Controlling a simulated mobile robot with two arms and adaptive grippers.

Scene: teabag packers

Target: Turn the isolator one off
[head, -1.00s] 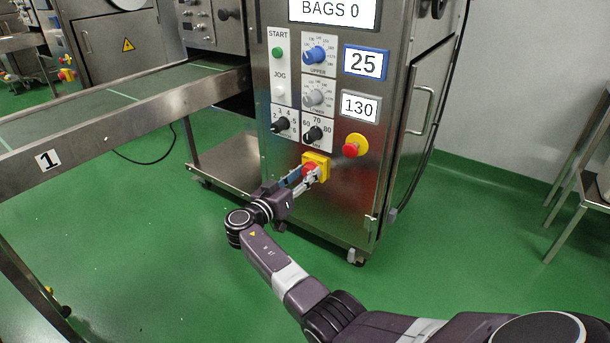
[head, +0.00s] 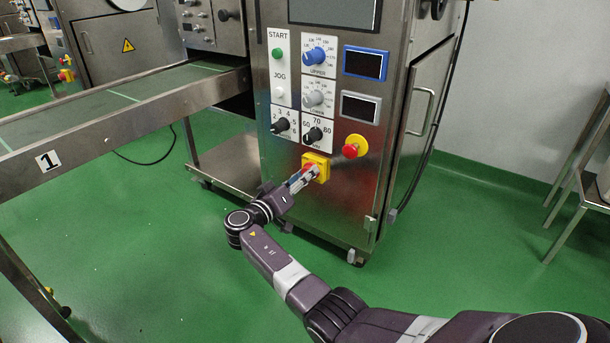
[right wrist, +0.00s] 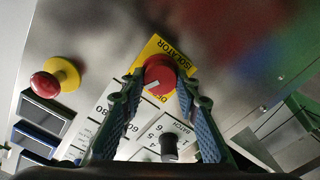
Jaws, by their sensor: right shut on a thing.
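The isolator is a red rotary knob (right wrist: 160,75) on a yellow plate (head: 318,160), low on the front of the steel machine beside the number 1 conveyor. My right gripper (head: 308,174) reaches it from the lower left. In the right wrist view its two fingers (right wrist: 157,88) stand on either side of the red knob and are shut on it. The plate's label reads ISOLATOR (right wrist: 173,52), and the knob shows a pale pointer mark. The machine's big screen (head: 335,12) and its two small displays (head: 365,63) are dark. My left gripper does not show.
A red emergency stop on a yellow base (head: 354,147) sits just right of and above the isolator. Dials and START and JOG buttons (head: 278,52) are above. The conveyor (head: 120,110) runs off to the left. The green floor (head: 150,250) in front is clear.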

